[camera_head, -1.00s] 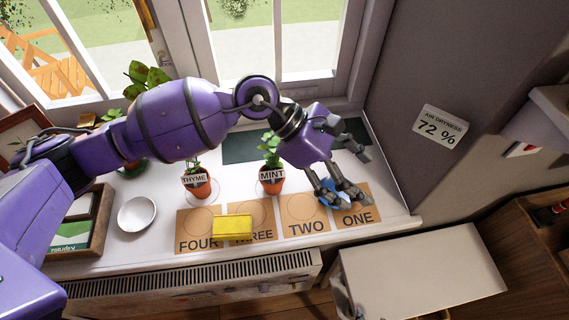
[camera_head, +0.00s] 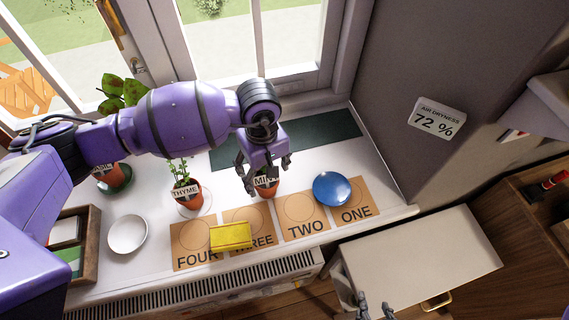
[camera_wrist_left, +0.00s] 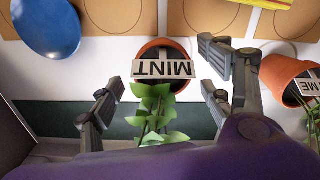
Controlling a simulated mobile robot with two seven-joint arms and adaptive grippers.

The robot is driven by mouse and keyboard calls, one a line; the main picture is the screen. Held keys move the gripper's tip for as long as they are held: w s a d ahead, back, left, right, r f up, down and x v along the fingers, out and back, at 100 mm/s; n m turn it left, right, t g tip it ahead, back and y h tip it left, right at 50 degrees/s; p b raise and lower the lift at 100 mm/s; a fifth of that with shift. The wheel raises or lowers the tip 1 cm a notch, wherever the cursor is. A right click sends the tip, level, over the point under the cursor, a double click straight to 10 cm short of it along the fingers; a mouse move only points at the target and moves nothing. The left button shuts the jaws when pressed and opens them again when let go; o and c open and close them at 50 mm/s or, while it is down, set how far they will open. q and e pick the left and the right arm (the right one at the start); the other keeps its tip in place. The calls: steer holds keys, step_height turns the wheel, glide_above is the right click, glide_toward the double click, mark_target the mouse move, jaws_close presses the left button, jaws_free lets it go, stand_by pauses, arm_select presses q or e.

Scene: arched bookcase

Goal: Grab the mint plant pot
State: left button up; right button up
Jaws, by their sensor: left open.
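The mint plant pot (camera_head: 268,190), a terracotta pot with a white MINT label, stands on the white sill, partly hidden by my left gripper (camera_head: 266,176). In the left wrist view the mint pot (camera_wrist_left: 160,46) and its green leaves lie between the spread fingers of my left gripper (camera_wrist_left: 165,95). Those fingers are open, one on each side of the plant, with gaps showing. Grey fingertips of my right gripper (camera_head: 375,309) show at the bottom edge of the head view, too cut off to judge.
The thyme pot (camera_head: 187,194) stands left of the mint. A blue disc-shaped object (camera_head: 332,188) lies between numbered cards TWO (camera_head: 308,228) and ONE (camera_head: 357,212). A dark green mat (camera_head: 330,131) lies behind.

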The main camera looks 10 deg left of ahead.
arm_select(q)
steer(key=shift+s+f, duration=0.15)
steer(key=shift+f, duration=1.35)
steer(key=shift+c, duration=0.5)
steer(key=c, duration=1.3)
